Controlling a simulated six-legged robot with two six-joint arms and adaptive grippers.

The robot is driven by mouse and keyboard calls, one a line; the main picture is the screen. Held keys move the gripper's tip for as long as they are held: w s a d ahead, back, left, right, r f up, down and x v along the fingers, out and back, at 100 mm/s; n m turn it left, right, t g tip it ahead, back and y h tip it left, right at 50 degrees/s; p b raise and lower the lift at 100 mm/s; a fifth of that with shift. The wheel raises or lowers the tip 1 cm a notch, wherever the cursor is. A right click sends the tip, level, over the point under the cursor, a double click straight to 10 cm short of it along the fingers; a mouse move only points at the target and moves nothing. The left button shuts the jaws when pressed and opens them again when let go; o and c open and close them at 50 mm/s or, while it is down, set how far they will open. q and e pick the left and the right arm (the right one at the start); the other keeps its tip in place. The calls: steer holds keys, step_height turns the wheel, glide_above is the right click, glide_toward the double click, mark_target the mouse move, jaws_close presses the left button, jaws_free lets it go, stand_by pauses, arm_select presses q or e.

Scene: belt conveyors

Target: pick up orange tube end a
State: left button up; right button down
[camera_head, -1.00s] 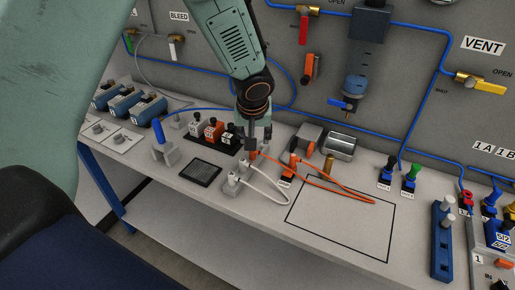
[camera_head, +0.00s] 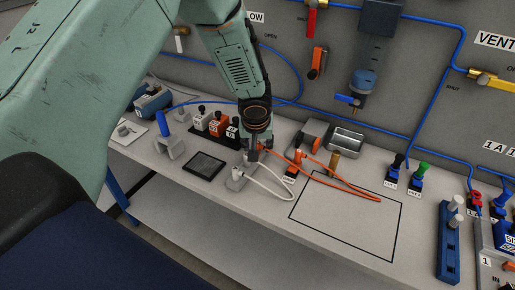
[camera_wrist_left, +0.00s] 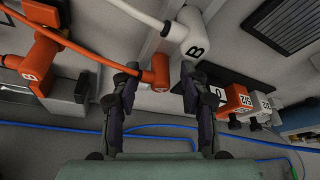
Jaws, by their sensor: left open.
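The orange tube (camera_head: 345,188) loops over the bench. One orange tube end (camera_wrist_left: 157,72) shows in the left wrist view between the fingertips of my left gripper (camera_wrist_left: 158,82), its label only partly readable. My left gripper (camera_head: 252,157) is open and points down at that end, which its fingers mostly hide in the head view. I cannot tell whether the fingers touch it. The other orange end (camera_wrist_left: 38,62), marked B, is to the left in the wrist view and sits in a holder in the head view (camera_head: 295,163). My right gripper is not in view.
A white tube end (camera_wrist_left: 195,46) marked B is close beside the right finger in the wrist view; the white tube (camera_head: 275,183) curves nearby. Several orange, white and black blocks (camera_head: 217,126) stand behind. A dark pad (camera_head: 204,166) lies left. The outlined bench area (camera_head: 345,225) is mostly clear.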

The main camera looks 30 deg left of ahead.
arm_select(q)
steer(key=shift+s+r, duration=0.1)
steer(key=shift+r, duration=0.05)
steer(key=shift+w+a+f, duration=0.25)
steer(key=shift+w+f, duration=0.05)
steer(key=c, duration=0.5)
steer(key=shift+s+d+r, duration=0.2)
steer(key=shift+d, duration=0.05)
steer(key=c, duration=0.4)
steer(key=shift+f, duration=0.1)
jaws_close()
steer(key=shift+a, duration=0.15)
steer(key=shift+w, duration=0.1)
step_height(320, 180, up, 9)
steer(key=shift+r+p, duration=0.15)
steer(key=shift+p, duration=1.1)
steer(key=shift+r, duration=0.4)
